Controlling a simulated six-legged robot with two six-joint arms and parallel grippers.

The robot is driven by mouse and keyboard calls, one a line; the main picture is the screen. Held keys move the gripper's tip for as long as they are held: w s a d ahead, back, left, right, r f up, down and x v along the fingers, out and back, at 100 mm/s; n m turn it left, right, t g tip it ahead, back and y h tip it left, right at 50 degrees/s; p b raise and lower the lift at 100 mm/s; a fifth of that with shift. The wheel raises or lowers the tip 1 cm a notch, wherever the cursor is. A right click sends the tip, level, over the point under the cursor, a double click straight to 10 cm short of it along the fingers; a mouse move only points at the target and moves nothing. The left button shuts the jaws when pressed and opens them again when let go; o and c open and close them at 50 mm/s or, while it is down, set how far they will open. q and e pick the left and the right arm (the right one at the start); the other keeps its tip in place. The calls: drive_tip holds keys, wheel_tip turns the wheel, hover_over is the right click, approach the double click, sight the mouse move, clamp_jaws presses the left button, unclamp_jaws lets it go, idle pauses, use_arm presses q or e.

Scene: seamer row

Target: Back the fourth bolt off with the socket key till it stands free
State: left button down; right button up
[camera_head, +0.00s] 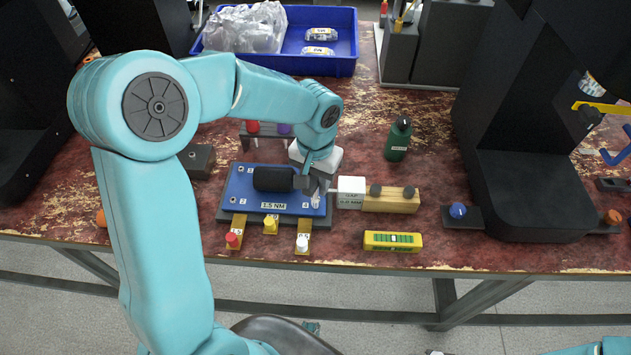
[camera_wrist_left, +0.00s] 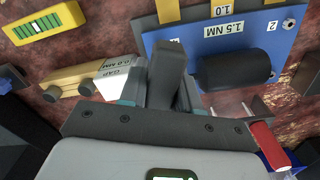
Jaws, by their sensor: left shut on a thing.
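My left gripper (camera_head: 316,186) is over the right end of the blue plate (camera_head: 262,198), which is labelled 1.5 NM. It is shut on a dark grey block-like grip (camera_wrist_left: 170,72), which I take to be the socket key. The key's lower end and the fourth bolt are hidden, so I cannot tell whether they touch. Small bolts show at the plate's left corners, one at the upper left (camera_head: 237,171) and one by the mark 2 (camera_head: 234,200). A black cylinder (camera_head: 272,179) lies across the plate. My right gripper is not in view.
A wooden block with dark knobs (camera_head: 390,203) and a white gap label stands right of the plate. A yellow level (camera_head: 393,241) lies in front of it. A green bottle (camera_head: 398,139) stands behind. Yellow tabs with coloured knobs (camera_head: 233,240) line the plate's front. A tall black machine (camera_head: 530,185) bounds the right.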

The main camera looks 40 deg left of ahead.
use_arm(q)
drive_tip(key=shift+s+f+n, duration=0.1)
drive_tip(key=shift+n, duration=0.8)
drive_tip(key=shift+f+n+b, duration=0.2)
drive_tip(key=shift+n+b, duration=0.5)
drive_tip(key=shift+n, duration=0.1)
drive_tip(key=shift+r+n, duration=0.15)
drive_tip(key=shift+n, duration=0.95)
drive_tip(key=shift+r, duration=0.1)
drive_tip(key=shift+r, duration=0.4)
drive_tip(key=shift+r, duration=0.1)
